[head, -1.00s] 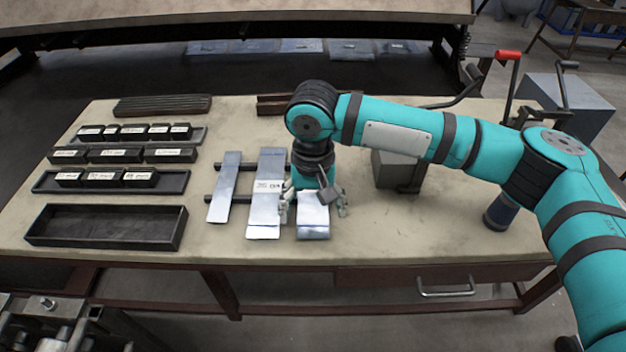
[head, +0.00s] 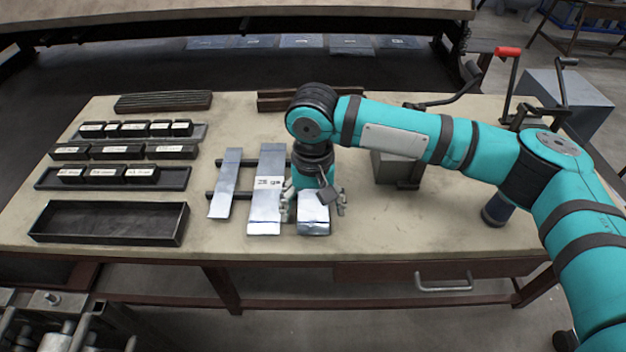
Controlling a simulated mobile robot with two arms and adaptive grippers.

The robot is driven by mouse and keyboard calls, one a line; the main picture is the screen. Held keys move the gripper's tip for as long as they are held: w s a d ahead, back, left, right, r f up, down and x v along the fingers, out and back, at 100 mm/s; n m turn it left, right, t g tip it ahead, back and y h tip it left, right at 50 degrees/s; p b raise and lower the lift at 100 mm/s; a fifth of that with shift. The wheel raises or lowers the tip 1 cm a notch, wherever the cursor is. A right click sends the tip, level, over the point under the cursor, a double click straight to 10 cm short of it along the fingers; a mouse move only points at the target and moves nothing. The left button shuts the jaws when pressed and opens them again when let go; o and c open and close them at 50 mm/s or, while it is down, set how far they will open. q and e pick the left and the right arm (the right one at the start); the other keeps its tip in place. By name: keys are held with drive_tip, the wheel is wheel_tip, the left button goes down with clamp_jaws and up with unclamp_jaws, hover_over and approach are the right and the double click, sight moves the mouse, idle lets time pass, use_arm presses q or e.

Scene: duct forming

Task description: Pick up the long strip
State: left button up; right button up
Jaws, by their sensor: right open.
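Three shiny metal strips lie side by side across dark rods on the bench: a narrow strip (head: 225,183) at the left, a longer, wider strip with a white label (head: 266,212) in the middle, and one partly hidden strip (head: 313,224) at the right. My right gripper (head: 314,212) is open and points down over the right strip, its fingers on either side of it. The left finger is close to the middle strip's right edge. Whether the fingers touch metal I cannot tell. The far part of the right strip is hidden by my wrist. My left gripper is not in view.
Trays with labelled black blocks (head: 122,152) and an empty black tray (head: 109,237) fill the bench's left side. A grey block (head: 389,168) stands right of my gripper, under my arm. The bench's front right (head: 420,235) is clear.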

drive_tip(key=c, duration=1.3)
